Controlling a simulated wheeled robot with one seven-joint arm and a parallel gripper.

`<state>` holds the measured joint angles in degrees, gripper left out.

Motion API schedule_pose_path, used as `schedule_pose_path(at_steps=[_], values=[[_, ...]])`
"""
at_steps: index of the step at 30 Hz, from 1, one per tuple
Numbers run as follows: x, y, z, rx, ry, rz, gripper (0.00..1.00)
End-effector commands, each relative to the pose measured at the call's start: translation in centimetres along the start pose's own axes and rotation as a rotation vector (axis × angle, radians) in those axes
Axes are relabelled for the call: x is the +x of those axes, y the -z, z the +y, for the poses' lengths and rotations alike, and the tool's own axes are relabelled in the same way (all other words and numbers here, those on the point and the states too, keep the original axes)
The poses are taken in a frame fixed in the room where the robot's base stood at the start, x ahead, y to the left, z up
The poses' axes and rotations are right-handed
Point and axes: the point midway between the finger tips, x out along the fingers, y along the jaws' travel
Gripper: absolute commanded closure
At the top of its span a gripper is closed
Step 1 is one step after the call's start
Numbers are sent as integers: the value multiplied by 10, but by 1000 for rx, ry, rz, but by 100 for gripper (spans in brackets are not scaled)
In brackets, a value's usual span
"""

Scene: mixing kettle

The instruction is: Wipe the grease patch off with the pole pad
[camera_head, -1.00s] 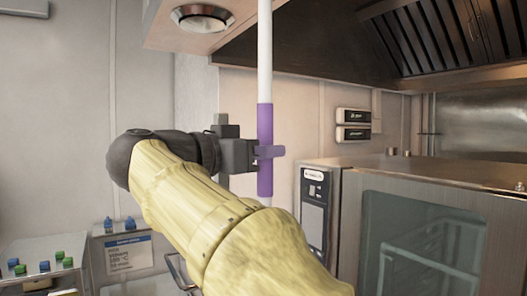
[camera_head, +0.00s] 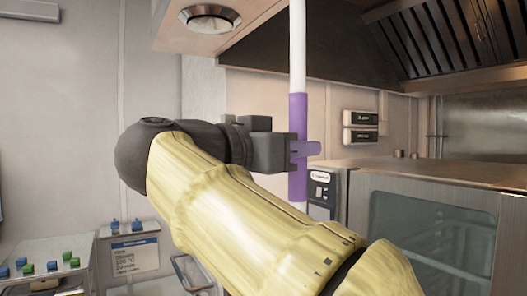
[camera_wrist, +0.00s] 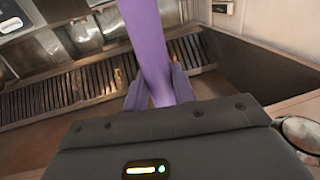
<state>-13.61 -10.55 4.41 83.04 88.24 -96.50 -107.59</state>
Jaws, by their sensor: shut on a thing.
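A white pole (camera_head: 298,45) with a purple grip sleeve (camera_head: 299,115) stands nearly upright in front of the hood in the head view. My gripper (camera_head: 305,149) is shut on the purple sleeve, near its middle. In the wrist view the purple sleeve (camera_wrist: 150,50) runs up between the two fingers of my gripper (camera_wrist: 158,88). The pole's top leaves the frame at the upper edge, and no pad shows. I cannot make out a grease patch in either view.
A steel oven (camera_head: 425,215) with a glass door stands at the right, close to the pole. The extractor hood (camera_head: 345,60) hangs above. A round fitting (camera_head: 210,18) is on the overhang at the top. Bins with coloured knobs (camera_head: 50,267) stand at the lower left.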

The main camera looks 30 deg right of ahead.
Motion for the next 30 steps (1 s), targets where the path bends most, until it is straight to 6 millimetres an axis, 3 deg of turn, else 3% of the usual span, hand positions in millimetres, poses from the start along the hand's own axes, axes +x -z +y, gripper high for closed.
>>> schedule_pose_path(at_steps=[10,30], values=[[-1,0,4,1,0,1,100],[-11,2,68,4,1,1,100]])
